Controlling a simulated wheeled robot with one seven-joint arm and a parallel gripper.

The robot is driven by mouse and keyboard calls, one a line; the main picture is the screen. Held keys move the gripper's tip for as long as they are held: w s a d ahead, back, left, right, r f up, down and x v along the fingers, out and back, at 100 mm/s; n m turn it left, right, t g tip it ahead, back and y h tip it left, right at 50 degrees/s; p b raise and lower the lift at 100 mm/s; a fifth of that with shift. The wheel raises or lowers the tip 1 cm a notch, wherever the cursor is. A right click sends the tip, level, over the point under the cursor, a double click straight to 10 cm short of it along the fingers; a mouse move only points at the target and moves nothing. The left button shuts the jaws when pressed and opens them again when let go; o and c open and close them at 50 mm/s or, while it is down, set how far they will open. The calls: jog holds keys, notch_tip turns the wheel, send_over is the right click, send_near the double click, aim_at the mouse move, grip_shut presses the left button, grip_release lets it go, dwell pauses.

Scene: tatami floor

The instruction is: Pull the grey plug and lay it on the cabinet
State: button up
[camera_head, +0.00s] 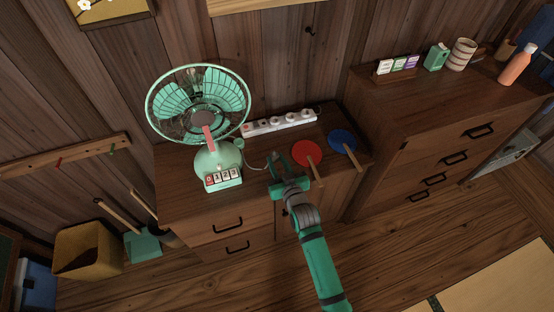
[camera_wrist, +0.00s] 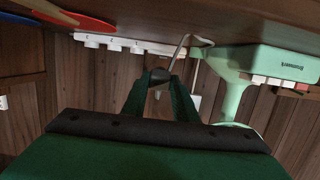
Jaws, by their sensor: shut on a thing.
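My gripper (camera_head: 277,165) is over the front part of the wooden cabinet top (camera_head: 185,180), right of the green fan (camera_head: 215,160). In the wrist view my gripper (camera_wrist: 162,78) is shut on the small grey plug (camera_wrist: 160,74), which shows between the fingertips. A pale cord (camera_wrist: 178,50) runs from near the plug toward the fan base. In the head view, the cord (camera_head: 255,167) reaches from the fan to my gripper, whose fingers mostly hide the plug. The plug is apart from the white power strip (camera_head: 280,123) at the back. I cannot tell whether it touches the cabinet top.
A red paddle (camera_head: 307,152) and a blue paddle (camera_head: 343,141) lie on the cabinet top to the right of my gripper. A higher chest (camera_head: 430,130) stands at the right. Bare cabinet top shows between the fan base and the red paddle.

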jog(key=shift+f, duration=2.6)
jog(key=o, duration=1.1)
jog(key=shift+c, duration=0.2)
jog(key=shift+v, duration=0.9)
jog(key=v, duration=0.9)
